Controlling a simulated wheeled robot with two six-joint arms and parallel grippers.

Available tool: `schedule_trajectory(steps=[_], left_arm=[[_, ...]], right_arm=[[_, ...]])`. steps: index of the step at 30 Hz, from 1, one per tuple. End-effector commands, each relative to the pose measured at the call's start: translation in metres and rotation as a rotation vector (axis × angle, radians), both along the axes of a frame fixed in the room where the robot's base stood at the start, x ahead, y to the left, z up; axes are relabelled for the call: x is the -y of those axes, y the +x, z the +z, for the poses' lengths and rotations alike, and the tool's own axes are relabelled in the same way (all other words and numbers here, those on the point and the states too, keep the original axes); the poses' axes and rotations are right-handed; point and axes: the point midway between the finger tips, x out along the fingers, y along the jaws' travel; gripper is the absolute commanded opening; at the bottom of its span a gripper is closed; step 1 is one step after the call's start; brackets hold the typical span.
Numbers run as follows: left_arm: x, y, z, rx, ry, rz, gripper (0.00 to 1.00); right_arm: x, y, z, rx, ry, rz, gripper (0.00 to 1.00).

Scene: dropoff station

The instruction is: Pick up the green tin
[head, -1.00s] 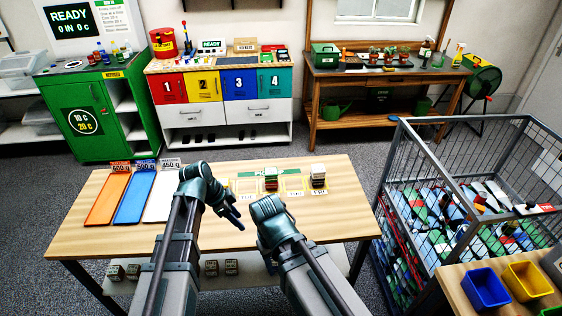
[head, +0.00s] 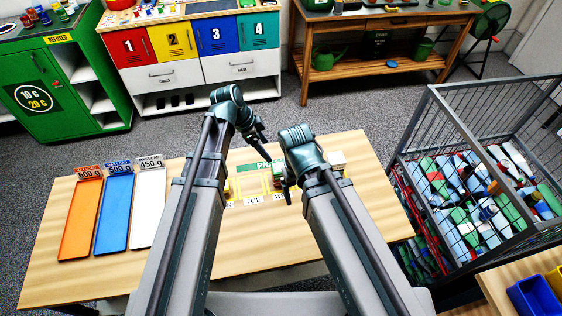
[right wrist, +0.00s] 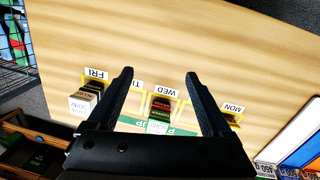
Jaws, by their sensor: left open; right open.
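A small tin with green and dark red on it (right wrist: 160,108) stands in the WED slot in the right wrist view. In the head view its green part (head: 278,170) shows beside my right gripper, partly hidden by it. My right gripper (right wrist: 160,74) is open and empty, with its two fingers apart in front of the WED slot. In the head view the right gripper (head: 288,196) points down over the day slots. My left gripper (head: 264,139) is open and empty, above the table's back edge, left of the right gripper.
A pale-topped tin (right wrist: 84,99) stands in the FRI slot and a dark tin (right wrist: 231,118) in the MON slot. Orange (head: 80,218), blue (head: 116,212) and white (head: 149,207) trays lie on the table's left. A wire cage (head: 437,110) stands right.

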Motion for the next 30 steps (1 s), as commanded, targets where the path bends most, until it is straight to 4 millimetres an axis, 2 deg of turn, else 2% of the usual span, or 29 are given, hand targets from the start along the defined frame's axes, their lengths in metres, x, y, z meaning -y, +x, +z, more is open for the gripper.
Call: schedule_trajectory(steps=[1,2,8,19,22,30], left_arm=[[0.001,0.0,-0.002,0.0,0.0,0.0,0.95],[0.001,0.0,-0.003,0.0,0.0,0.0,1.0],[0.007,0.002,-0.023,0.0,0.0,-0.001,1.0],[0.027,0.006,-0.074,-0.001,0.0,-0.001,1.0],[0.031,0.006,-0.081,-0.001,0.0,-0.001,1.0],[0.033,0.006,-0.082,0.0,0.0,0.0,1.0]], right_arm=[[0.0,0.0,-0.002,0.0,0.0,0.0,0.95],[0.0,0.0,-0.003,0.0,0.0,0.0,1.0],[0.0,0.0,-0.023,0.0,0.0,-0.001,1.0],[0.0,0.0,-0.074,0.0,0.0,-0.002,1.0],[0.0,0.0,-0.081,0.0,0.0,-0.002,1.0],[0.0,0.0,-0.082,0.0,0.0,-0.002,1.0]])
